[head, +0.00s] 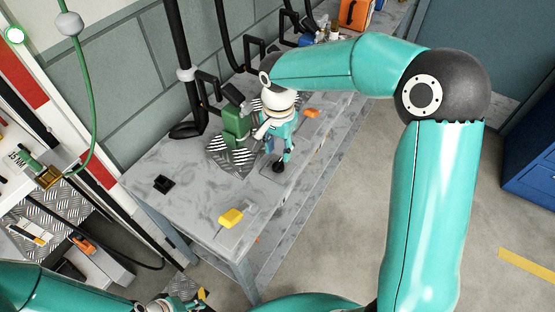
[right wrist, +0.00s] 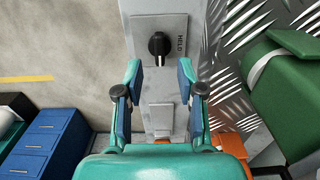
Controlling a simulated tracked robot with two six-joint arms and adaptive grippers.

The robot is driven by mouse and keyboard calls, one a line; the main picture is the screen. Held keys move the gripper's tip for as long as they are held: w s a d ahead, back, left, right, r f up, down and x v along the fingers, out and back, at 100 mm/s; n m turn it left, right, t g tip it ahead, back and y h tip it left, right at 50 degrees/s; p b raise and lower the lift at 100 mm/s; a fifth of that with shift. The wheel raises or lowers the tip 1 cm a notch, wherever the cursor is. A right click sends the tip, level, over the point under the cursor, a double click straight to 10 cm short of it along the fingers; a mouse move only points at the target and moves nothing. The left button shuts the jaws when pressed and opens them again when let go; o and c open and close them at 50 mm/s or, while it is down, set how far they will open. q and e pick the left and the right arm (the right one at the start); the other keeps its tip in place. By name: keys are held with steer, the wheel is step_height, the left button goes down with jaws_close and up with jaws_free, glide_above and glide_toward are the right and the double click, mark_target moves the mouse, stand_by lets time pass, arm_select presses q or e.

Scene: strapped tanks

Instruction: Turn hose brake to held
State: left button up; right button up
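The hose brake is a black knob (right wrist: 159,46) on a light grey plate, with a label reading HELD beside it on the right. The knob's bar lies along the picture's vertical, not toward the label. In the head view a small dark knob (head: 278,167) shows at the bench's front edge. My right gripper (right wrist: 159,72) is open and empty, its two blue-padded fingers apart, short of the knob and either side of its line. In the head view it points down (head: 281,155) over the bench edge. My left gripper (head: 168,304) is only partly in view at the bottom edge.
A green strapped tank (head: 236,124) stands on a ribbed metal plate beside the right gripper; it also shows in the right wrist view (right wrist: 290,85). A yellow item (head: 230,217) and a black block (head: 164,184) lie on the grey bench (head: 185,205). Open floor lies to the right.

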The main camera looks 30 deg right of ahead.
mark_target(278, 163)
steer(key=shift+f, duration=2.4)
jaws_close()
steer(key=shift+a, duration=0.2)
steer(key=shift+d, duration=0.15)
